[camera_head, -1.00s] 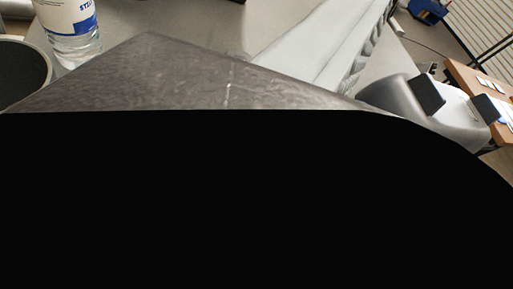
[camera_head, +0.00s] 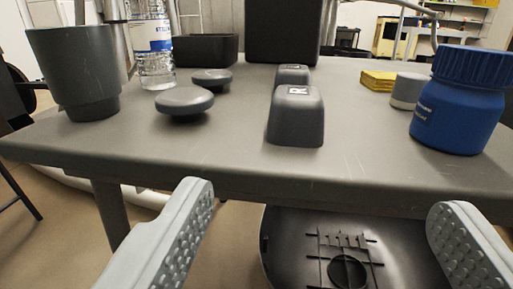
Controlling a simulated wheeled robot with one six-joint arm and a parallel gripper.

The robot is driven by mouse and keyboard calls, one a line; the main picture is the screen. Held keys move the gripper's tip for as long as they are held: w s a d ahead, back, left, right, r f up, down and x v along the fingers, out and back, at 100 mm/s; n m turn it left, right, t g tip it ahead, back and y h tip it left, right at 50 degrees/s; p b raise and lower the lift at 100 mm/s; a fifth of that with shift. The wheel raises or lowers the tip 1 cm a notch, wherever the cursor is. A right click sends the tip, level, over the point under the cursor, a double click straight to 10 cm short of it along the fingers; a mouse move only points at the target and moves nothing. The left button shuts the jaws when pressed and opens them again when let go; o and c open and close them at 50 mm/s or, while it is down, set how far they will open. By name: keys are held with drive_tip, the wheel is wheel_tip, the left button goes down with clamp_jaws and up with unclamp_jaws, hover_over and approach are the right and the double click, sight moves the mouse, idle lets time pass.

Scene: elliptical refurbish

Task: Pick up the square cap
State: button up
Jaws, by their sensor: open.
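Two dark grey square caps stand on the grey table in the head camera view. The nearer square cap (camera_head: 296,121) is close to the table's front edge and has a small black-and-white marker on its upper part. The farther square cap (camera_head: 293,75) stands just behind it, partly hidden, with a similar marker. My gripper (camera_head: 325,225) is open and empty, in front of and below the table edge. Its two ridged fingers are wide apart, and the caps appear between and beyond them.
The grey table (camera_head: 230,145) also holds two round caps (camera_head: 184,101) (camera_head: 211,76), a dark cup (camera_head: 77,75), a water bottle (camera_head: 150,45), a blue jar (camera_head: 462,100), a whitish cylinder (camera_head: 407,91), yellow pads (camera_head: 378,79) and black boxes (camera_head: 207,50) (camera_head: 283,30). A black shell (camera_head: 385,275) lies below the front edge.

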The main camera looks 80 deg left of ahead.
approach(299, 105)
drive_tip(key=x, duration=0.6)
drive_tip(key=shift+w+a, duration=0.25)
drive_tip(key=shift+w, duration=0.05)
drive_tip(key=shift+s+x, duration=0.1)
drive_tip(key=shift+x, duration=1.15)
drive_tip(key=shift+s+x, duration=0.15)
drive_tip(key=shift+x, duration=1.15)
drive_tip(key=c, duration=1.1)
